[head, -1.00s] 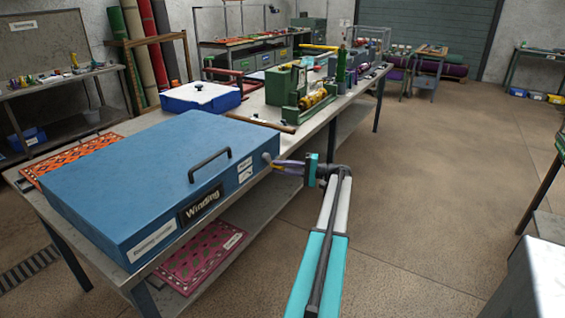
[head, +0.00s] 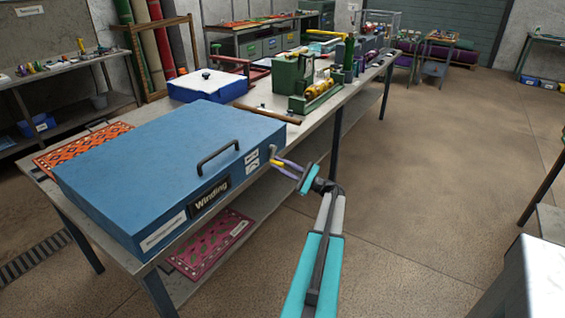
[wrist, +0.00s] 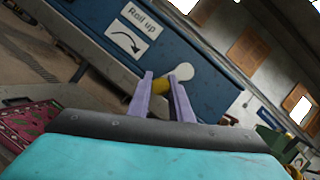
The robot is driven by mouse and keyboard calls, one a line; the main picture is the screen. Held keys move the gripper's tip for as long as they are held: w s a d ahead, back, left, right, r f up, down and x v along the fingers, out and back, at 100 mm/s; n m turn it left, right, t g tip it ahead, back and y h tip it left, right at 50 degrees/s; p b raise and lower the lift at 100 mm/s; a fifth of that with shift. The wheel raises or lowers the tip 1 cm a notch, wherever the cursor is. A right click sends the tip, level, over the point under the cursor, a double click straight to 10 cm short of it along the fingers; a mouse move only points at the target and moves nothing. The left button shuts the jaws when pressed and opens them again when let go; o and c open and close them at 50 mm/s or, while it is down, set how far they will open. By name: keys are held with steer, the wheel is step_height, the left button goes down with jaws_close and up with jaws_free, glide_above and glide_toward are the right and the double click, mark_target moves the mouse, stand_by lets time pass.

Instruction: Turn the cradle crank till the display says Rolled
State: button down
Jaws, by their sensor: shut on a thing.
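The cradle is a large blue box (head: 165,155) with a black handle (head: 218,157) on its lid. Its display (head: 209,191) reads "Winding". The crank shows at the right end of the box's front face: in the wrist view it has a pale grey arm (wrist: 182,71) and a yellow grip (wrist: 160,87). My gripper (head: 279,164) has its lilac fingers closed around the yellow grip. In the wrist view the fingers (wrist: 160,82) stand on either side of it. A "Roll up" label (wrist: 141,17) with a curved arrow (wrist: 126,41) is beside the crank.
The box stands on a long grey bench. A white-topped blue box (head: 207,87) and a green machine (head: 308,85) stand farther back. A pink patterned rug (head: 210,243) lies on the lower shelf. The floor (head: 430,180) to the right is clear.

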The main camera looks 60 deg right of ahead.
steer(key=a+r+m+h+p, duration=0.1)
steer(key=m+h, duration=0.1)
steer(key=m, duration=0.1)
steer(key=a+m+h+p, duration=0.1)
steer(key=m+h, duration=0.1)
steer(key=m, duration=0.2)
steer(key=a+r+m+t+h+p, duration=0.1)
steer(key=m, duration=0.2)
steer(key=shift+r+m+h, duration=0.3)
steer(key=shift+h, duration=0.1)
steer(key=m+h, duration=0.1)
steer(key=m, duration=0.1)
steer(key=r+m+p, duration=0.1)
steer(key=m, duration=0.1)
steer(key=shift+a+r+h+p, duration=0.15)
steer(key=shift+h+p, duration=0.15)
steer(key=shift+h, duration=0.1)
step_height(320, 180, up, 5)
steer(key=m+g+h+p, duration=0.45)
steer(key=m+p, duration=0.65)
steer(key=m, duration=0.3)
glide_above(276, 163)
steer(key=s+a, duration=0.1)
steer(key=shift+s, duration=0.2)
steer(key=shift+d+r+m+g+y+p, duration=0.2)
steer(key=shift+d+m+g+p, duration=0.3)
steer(key=shift+m+p, duration=0.75)
steer(key=shift+d+r+m+g+y+p, duration=0.2)
steer(key=shift+d+m+g+p, duration=0.2)
steer(key=shift+m+p, duration=0.8)
